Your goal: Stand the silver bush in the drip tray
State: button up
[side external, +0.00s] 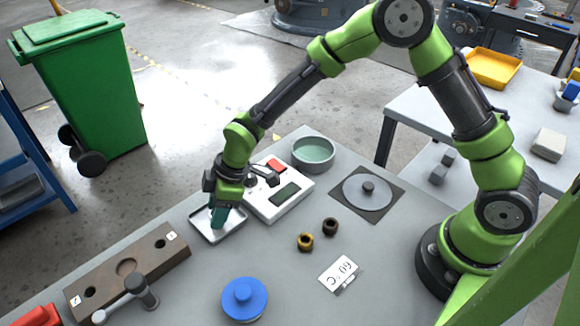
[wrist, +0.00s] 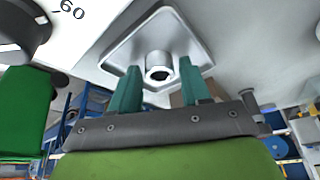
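The silver bush (wrist: 158,66) is a short ring with a dark bore. In the wrist view it stands upright on the floor of the drip tray (wrist: 188,22), away from the tray's walls. My gripper (wrist: 160,82) has its two teal fingers spread wider than the bush, with a gap showing on either side of it. In the side view my gripper (side external: 219,222) points down over the shallow metal drip tray (side external: 203,236), and the bush is hidden there.
A white scale (side external: 280,200) stands right beside the tray. A round dish (side external: 313,153), a disc on a dark plate (side external: 367,191), brass (side external: 305,242) and dark (side external: 330,226) bushes, a card (side external: 339,272), a blue disc (side external: 244,298) and a holed block (side external: 130,270) lie around.

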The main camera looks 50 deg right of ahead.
jog(key=shift+o, duration=0.7)
jog(key=shift+r, duration=0.25)
jog(key=s+d+r+m+t+h, duration=0.1)
jog(key=s+d+r+m, duration=0.15)
jog(key=d+r, duration=0.4)
jog(key=s+d+r+m, duration=0.1)
jog(key=s+d+r, duration=0.2)
jog(key=r, duration=0.7)
jog(key=s+d+r+m+t+h, duration=0.1)
jog(key=s+d+r+m+t, duration=0.2)
jog(key=s+d+m, duration=0.9)
notch_tip(320, 180, up, 3)
jog(key=s, duration=0.2)
jog(key=shift+s+d+r+m+t, duration=0.15)
jog(key=shift+s+r+m+t, duration=0.05)
jog(key=shift+s+m+t, duration=0.2)
